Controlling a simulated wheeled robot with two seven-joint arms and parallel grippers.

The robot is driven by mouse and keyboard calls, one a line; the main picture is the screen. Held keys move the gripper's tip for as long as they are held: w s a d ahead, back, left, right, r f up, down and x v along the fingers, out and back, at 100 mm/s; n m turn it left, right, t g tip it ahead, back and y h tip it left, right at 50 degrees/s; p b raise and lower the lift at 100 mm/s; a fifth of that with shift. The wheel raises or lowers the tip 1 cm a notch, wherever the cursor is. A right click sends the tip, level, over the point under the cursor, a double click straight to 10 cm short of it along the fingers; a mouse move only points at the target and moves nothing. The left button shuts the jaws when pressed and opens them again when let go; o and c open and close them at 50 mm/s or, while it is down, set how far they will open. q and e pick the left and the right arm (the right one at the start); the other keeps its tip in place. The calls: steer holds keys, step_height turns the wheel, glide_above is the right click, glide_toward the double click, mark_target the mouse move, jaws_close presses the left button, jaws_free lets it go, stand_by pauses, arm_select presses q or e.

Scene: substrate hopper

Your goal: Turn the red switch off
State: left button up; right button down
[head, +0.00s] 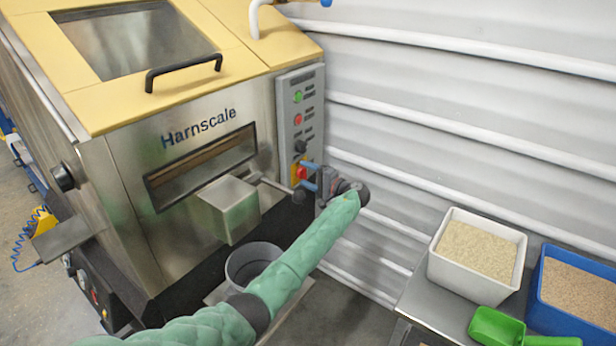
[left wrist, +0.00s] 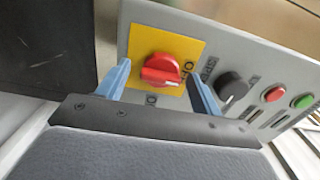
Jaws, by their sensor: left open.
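The red switch (left wrist: 162,70) is a rotary knob on a yellow plate (left wrist: 178,42) on the grey control panel, seen close in the left wrist view. In the head view the red switch (head: 301,172) shows partly, low on the panel (head: 302,110) of the Harnscale machine, with my gripper in front. My left gripper (left wrist: 160,85) is open, its blue fingers on either side of the knob; I cannot tell whether they touch it. The left gripper (head: 305,178) also shows in the head view, reaching to the panel. The plate's lettering is partly hidden by the fingers.
A black knob (left wrist: 232,87), a red button (left wrist: 274,94) and a green button (left wrist: 303,101) sit beside the switch. A metal box (head: 232,208) and lever project left of my gripper. A grey bucket (head: 250,262) stands below. White (head: 436,266) and blue (head: 537,290) bins stand right.

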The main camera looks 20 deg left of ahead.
arm_select(q)
steer(key=v, duration=0.7)
steer(key=shift+s+d+b, duration=0.15)
steer(key=shift+d+b, duration=0.15)
steer(key=shift+b, duration=0.1)
arm_select(e)
steer(key=f, duration=0.4)
steer(key=shift+s, duration=0.2)
steer(key=shift+r, duration=0.15)
